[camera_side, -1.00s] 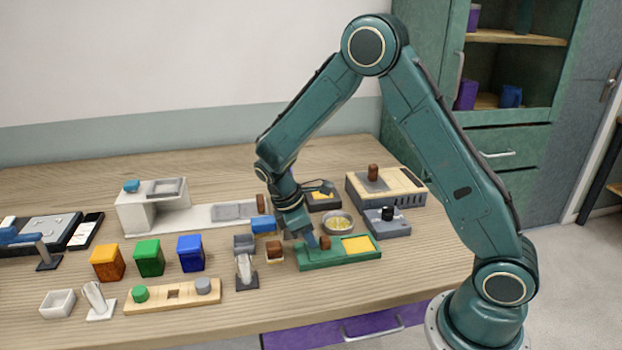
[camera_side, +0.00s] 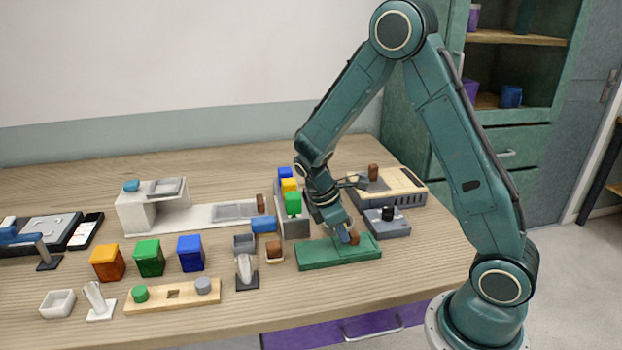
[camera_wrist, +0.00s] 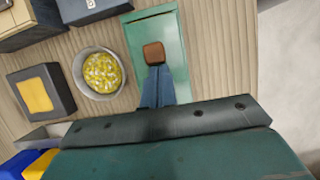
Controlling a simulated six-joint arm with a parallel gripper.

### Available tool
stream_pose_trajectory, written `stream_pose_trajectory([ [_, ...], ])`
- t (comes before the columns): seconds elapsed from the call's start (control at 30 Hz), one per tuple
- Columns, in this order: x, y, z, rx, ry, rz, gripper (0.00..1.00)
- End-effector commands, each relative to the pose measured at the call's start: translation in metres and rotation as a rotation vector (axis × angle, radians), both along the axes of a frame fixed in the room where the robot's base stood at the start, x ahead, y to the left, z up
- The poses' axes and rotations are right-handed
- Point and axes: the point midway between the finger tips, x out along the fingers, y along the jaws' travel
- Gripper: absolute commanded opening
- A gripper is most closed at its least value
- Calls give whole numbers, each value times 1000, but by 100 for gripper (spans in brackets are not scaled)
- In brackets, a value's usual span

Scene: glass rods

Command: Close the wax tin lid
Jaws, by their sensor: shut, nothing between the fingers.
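The green wax tin (camera_side: 318,255) lies flat on the table, and it also shows in the wrist view (camera_wrist: 178,50). Its green sliding lid carries a brown knob (camera_side: 354,238), which the wrist view also shows (camera_wrist: 154,53). No yellow wax shows in the tin in either view. My gripper (camera_side: 344,234) is shut and empty, pointing down at the tin on the left side of the knob. In the wrist view its fingertips (camera_wrist: 156,70) lie right against the knob; whether they touch it I cannot tell for certain.
A bowl of yellow pieces (camera_wrist: 103,73) and a dark box with a yellow pad (camera_wrist: 55,79) are close by. A grey box with a black knob (camera_side: 402,228) stands behind the tin at right. A grey rack with coloured blocks (camera_side: 293,227) stands at left.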

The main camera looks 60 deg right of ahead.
Motion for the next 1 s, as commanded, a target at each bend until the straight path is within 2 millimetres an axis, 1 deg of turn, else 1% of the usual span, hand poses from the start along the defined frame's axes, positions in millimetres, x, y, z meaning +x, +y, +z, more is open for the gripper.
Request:
stream_pose_trajectory([
  [0.03, -5, -5, 0, 0, 1, -4, 0],
  [0.13, -10, -9, 0, 0, 1, 0, 0],
  [0.6, -13, -11, -1, -3, 9, -6, 0],
  [0.77, -7, -5, -1, -3, 8, -5, 0],
  [1.0, 15, 17, -1, 3, -2, 7, 0],
])
